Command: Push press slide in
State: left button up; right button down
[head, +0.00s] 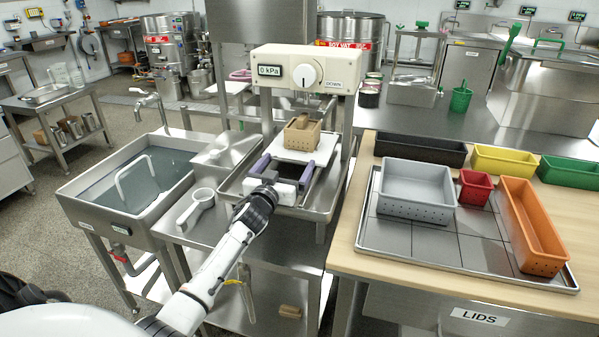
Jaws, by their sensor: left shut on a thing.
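The press (305,72) stands at the middle, with a "0 kPa" display and a round dial. Its slide (320,157), a white board, lies low between the posts and toward the front over a steel tray. A light wooden box (302,134) stands on the slide, below the press head. My left gripper (287,171) is at the slide's front end, shut on it, with purple pieces showing on both sides. The white gripper body hides the exact grip. My right gripper is out of view.
A water-filled sink (130,178) stands at left, with a white ladle (198,203) beside it. At right, a wooden counter holds a grey bin (417,188), a red bin (475,187) and an orange bin (532,225) on a gridded tray (386,237).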

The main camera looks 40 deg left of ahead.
pick_arm(q)
jog(key=shift+d, duration=0.15)
jog(key=o, duration=1.2)
jog(key=shift+s, duration=0.1)
jog(key=v, duration=1)
jog(key=shift+p, duration=0.35)
jog(key=shift+c, duration=0.4)
